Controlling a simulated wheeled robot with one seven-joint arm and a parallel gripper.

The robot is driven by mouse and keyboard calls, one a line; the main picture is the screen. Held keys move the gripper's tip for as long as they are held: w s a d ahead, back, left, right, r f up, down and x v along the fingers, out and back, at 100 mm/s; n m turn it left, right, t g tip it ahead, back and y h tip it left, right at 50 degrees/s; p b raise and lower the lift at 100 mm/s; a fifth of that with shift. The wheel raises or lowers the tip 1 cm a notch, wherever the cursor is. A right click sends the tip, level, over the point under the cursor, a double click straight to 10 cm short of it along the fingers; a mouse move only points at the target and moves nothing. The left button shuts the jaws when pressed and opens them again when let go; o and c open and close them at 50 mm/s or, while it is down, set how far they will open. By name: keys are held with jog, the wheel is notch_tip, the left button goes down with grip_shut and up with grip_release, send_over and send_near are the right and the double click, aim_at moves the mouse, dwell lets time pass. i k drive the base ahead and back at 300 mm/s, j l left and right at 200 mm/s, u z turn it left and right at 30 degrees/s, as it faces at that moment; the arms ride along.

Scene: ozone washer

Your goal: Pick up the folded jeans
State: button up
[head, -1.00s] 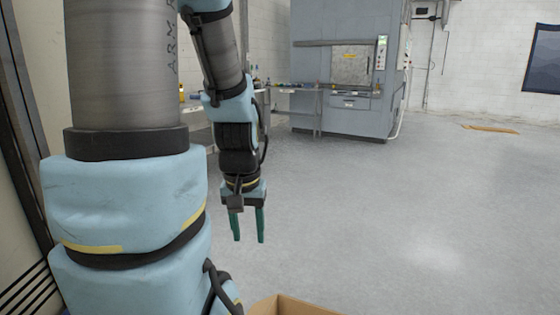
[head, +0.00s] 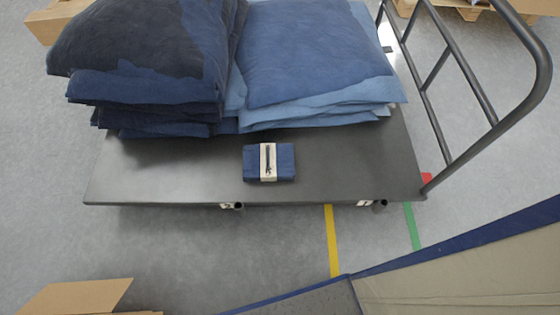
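The folded jeans are a small dark-blue bundle (head: 286,163) with a pale band around the middle. In the head view they lie flat on the bare front part of a dark grey platform cart (head: 150,180). Two stacks of larger folded denim stand behind them, a dark-blue stack (head: 140,50) at left and a lighter blue stack (head: 310,50) at right. My gripper is not in this view.
A grey tubular handle (head: 480,137) rises at the cart's right end. A cardboard box (head: 75,297) is at the lower left. A beige and blue surface (head: 460,270) fills the lower right. Yellow (head: 332,240) and green (head: 412,227) lines mark the floor.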

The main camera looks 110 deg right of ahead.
aim_at(268, 160)
jog(key=j+z, duration=0.1)
jog(key=z, duration=0.7)
jog(key=k+j+z, duration=0.1)
jog(key=z, duration=0.3)
jog(key=k+z, duration=0.1)
jog(key=z, duration=0.35)
jog(key=j+z, duration=0.1)
jog(key=z, duration=0.3)
jog(key=k+z, duration=0.45)
jog(key=k+l+z, duration=0.1)
jog(key=k+z, duration=0.3)
jog(key=k+l+z, duration=0.1)
jog(key=k+l, duration=0.25)
jog(key=k, duration=0.2)
jog(key=i+l+u, duration=0.15)
jog(key=u, duration=1.35)
jog(key=l+u, duration=0.35)
jog(key=l, duration=0.15)
jog(key=l+u, duration=0.35)
jog(key=k+l+u, duration=0.15)
jog(key=l+u, duration=0.15)
jog(key=l, duration=0.25)
jog(key=k+l, duration=0.1)
jog(key=l, duration=0.25)
jog(key=k+l, duration=0.1)
jog(key=l, duration=0.25)
jog(key=l+u, duration=0.1)
jog(key=l, duration=0.25)
jog(key=k, duration=0.05)
